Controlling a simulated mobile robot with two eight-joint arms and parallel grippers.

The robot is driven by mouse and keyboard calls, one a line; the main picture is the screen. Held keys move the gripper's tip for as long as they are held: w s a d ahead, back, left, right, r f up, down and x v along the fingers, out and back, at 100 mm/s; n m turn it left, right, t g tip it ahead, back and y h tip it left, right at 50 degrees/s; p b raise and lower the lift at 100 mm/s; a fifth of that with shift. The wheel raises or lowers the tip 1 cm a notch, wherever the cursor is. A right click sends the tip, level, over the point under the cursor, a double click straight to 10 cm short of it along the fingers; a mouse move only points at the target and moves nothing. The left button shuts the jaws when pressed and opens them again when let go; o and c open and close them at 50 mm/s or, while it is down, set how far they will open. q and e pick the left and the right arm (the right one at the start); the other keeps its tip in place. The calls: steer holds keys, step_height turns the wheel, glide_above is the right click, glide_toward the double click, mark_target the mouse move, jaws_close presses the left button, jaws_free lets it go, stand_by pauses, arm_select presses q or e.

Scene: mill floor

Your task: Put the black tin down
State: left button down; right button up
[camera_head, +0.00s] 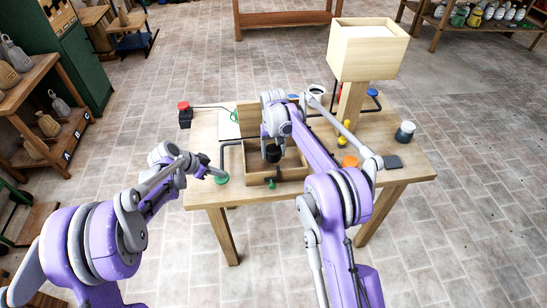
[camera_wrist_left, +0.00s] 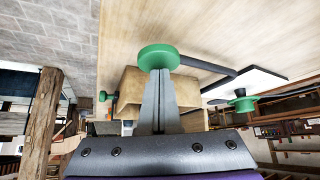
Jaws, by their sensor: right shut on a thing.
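The black tin (camera_head: 273,154) is held upright by my right gripper (camera_head: 272,143), which is shut on it. The tin is over or inside the open wooden box (camera_head: 291,171) in the middle of the table; I cannot tell whether it touches the box floor. My left gripper (camera_head: 213,173) is at the table's left front, left of the box. In the left wrist view its fingers (camera_wrist_left: 159,75) are together and look empty. Their tips are close to a green disc (camera_wrist_left: 158,56), which shows in the head view (camera_head: 221,180); I cannot tell whether they touch.
A wooden hopper (camera_head: 365,55) stands on a post at the table's back right. A red-topped black box (camera_head: 184,113) is at the left back.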

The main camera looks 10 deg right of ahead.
mark_target(273, 157)
steer(key=shift+f, duration=1.5)
steer(key=shift+f, duration=0.2)
steer(key=o, duration=1.4)
steer(key=shift+o, duration=0.2)
